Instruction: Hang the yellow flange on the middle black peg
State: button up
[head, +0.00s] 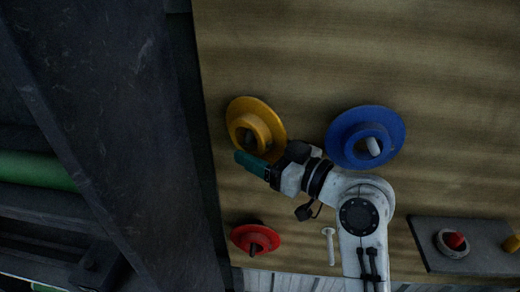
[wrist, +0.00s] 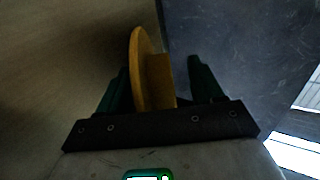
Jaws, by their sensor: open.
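The yellow flange (head: 262,113), a disc with a raised hub, is against the wooden board at upper left in the head view. Its hub opening is dark, and I cannot tell clearly whether a black peg is inside it. My gripper (head: 251,164) is at the flange's lower edge, its green fingers pointing left. In the wrist view the yellow flange (wrist: 141,70) stands edge-on between the open fingers of my gripper (wrist: 162,78). The left finger is close to the disc; a gap shows between the hub and the right finger.
A blue flange (head: 391,122) hangs on a white peg (head: 373,146). A red flange (head: 240,237) hangs on a dark peg (head: 253,250) below. A bare white peg (head: 329,246) is at lower middle. A grey button panel (head: 490,259) is at lower right. A dark beam (head: 105,110) runs left of the board (head: 300,45).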

jog(key=shift+f, duration=0.25)
jog(key=b+v, duration=0.3)
jog(key=v, duration=0.8)
jog(key=s+d+f+m+g+h, duration=0.1)
jog(key=s+d+f+m+h, duration=0.15)
jog(key=f, duration=0.55)
jog(key=s+d+f+m+h, duration=0.2)
jog(key=d+f+h, duration=0.15)
jog(key=f, duration=0.35)
jog(key=s+d+f+m+g+h, duration=0.1)
jog(key=s+d+f+m+h, duration=0.15)
jog(key=f, duration=0.55)
jog(key=s+d+f+m+g+h, duration=0.2)
jog(key=s+d+f, duration=0.4)
jog(key=s, duration=0.5)
jog(key=s+d+f+m+g+h, duration=0.3)
jog(key=s+d+f, duration=0.4)
jog(key=s, duration=0.4)
jog(key=shift+s+d+f+g+h, duration=0.25)
jog(key=shift+f+g+h, duration=0.2)
jog(key=shift+g+h, duration=0.45)
